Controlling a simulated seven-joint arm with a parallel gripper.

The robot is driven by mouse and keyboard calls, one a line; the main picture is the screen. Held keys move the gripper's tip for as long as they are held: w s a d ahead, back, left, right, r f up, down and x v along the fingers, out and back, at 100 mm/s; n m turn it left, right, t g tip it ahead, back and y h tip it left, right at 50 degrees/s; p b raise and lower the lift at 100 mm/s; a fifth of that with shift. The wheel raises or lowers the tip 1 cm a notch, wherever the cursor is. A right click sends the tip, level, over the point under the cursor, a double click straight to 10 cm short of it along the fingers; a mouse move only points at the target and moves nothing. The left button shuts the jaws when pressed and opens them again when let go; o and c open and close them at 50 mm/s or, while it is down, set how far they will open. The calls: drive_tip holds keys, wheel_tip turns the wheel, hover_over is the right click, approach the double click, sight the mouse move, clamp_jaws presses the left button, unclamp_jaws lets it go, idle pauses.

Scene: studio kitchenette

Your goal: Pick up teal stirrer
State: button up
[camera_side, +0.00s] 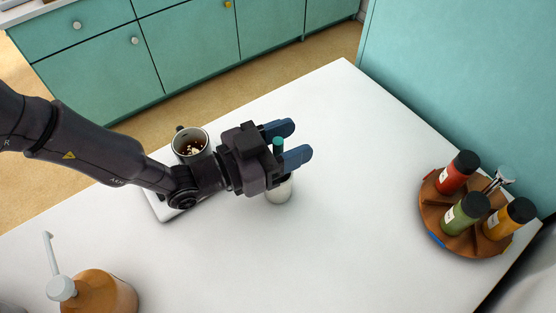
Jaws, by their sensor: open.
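The teal stirrer (278,146) shows as a short teal upright end, seen between the two blue fingers of my gripper (297,141). My gripper is open, and its fingers point right. I cannot tell whether either finger touches the stirrer. A small whitish cup (280,192) stands on the counter below the gripper, partly hidden by it. The stirrer seems to rise from this cup, but its lower part is hidden behind the near finger and gripper body.
A mug (178,146) with dark contents stands behind my arm, by a white board (158,208). A round wooden rack (429,209) with red, green and orange jars is at right. An amber pump bottle (108,291) is at front left. The white counter (345,230) is clear between.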

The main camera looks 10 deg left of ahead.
clamp_jaws()
